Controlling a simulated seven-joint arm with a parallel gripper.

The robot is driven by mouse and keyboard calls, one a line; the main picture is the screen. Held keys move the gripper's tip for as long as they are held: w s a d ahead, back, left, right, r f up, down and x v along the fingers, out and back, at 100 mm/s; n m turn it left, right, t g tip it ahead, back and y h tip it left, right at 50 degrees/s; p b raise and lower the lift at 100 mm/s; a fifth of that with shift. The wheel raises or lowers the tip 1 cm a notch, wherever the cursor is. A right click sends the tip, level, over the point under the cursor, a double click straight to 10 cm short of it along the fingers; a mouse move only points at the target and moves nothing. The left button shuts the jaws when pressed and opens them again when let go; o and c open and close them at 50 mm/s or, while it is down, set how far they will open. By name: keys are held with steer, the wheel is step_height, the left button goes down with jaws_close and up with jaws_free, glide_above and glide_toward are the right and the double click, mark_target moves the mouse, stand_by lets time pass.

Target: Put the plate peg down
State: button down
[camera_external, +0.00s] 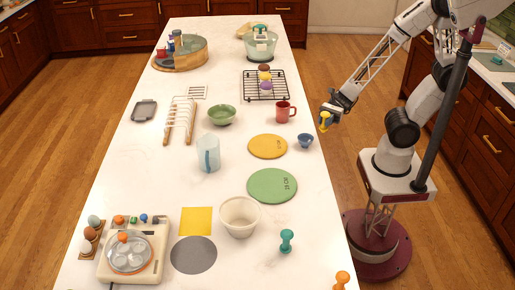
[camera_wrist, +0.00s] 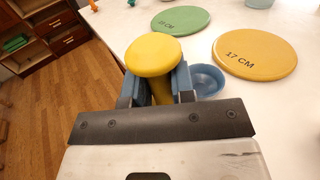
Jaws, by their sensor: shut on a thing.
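A yellow plate peg (camera_wrist: 153,55) with a round, flat-topped head is held upright between the blue-grey fingers of my gripper (camera_wrist: 157,88) in the wrist view. Its lower part is hidden by the fingers. In the external view the yellow peg (camera_external: 325,120) shows small in my gripper (camera_external: 329,112), by the right edge of the white counter (camera_external: 225,262). I cannot tell its exact height. A teal peg (camera_external: 286,241) and an orange peg (camera_external: 342,280) stand near the counter's front right.
A blue bowl (camera_external: 305,141) is close to my gripper, with a yellow 17 CM disc (camera_external: 268,146) beside it and a green disc (camera_external: 272,186) nearer the front. A red mug (camera_external: 284,111) stands behind. Bare counter lies right of the green disc.

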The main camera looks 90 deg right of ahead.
steer(key=shift+w+a+f, duration=0.1)
steer(key=shift+w+a, duration=0.15)
steer(key=shift+w, duration=0.9)
steer(key=shift+w+a+f, duration=0.1)
steer(key=shift+w+a, duration=0.15)
steer(key=shift+w, duration=0.9)
steer(key=shift+w+a+f, duration=0.1)
steer(key=shift+w+a, duration=0.15)
steer(key=shift+w, duration=0.9)
steer(key=shift+w, duration=0.25)
steer(key=shift+w+a+f, duration=0.1)
steer(key=shift+w+f, duration=0.1)
steer(key=shift+f, duration=1.6)
steer(key=shift+f, duration=0.15)
steer(key=c, duration=1)
jaws_free()
steer(key=shift+o, duration=0.2)
steer(key=v, duration=1.2)
